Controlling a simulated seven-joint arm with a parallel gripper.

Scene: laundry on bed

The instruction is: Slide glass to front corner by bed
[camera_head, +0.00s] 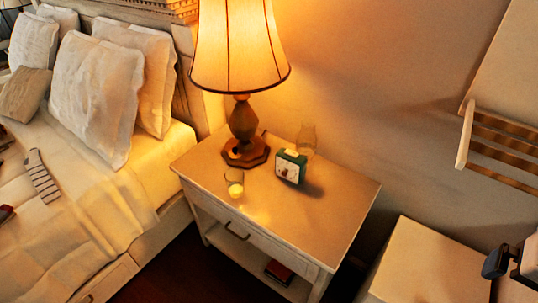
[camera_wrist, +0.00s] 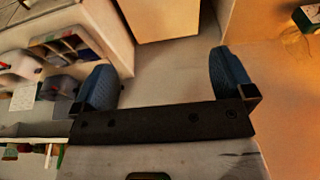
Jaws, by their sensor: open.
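A small clear glass (camera_head: 235,186) with pale yellow contents stands upright on the nightstand (camera_head: 330,205), near the edge beside the bed (camera_head: 150,222) and in front of the lamp. A taller clear glass vessel (camera_head: 307,138) stands behind the green clock, near the wall. My gripper (camera_head: 512,256) is partly visible at the right edge of the head view, well apart from both. In the wrist view my gripper (camera_wrist: 167,82) is open, its two blue fingers wide apart with nothing between them.
A lit lamp (camera_head: 243,128) and a green clock (camera_head: 290,167) stand on the nightstand. The clock also shows at the wrist view's top right corner (camera_wrist: 309,17). The nightstand's front and right top are clear. A pale box-like surface (camera_head: 425,265) lies to the right.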

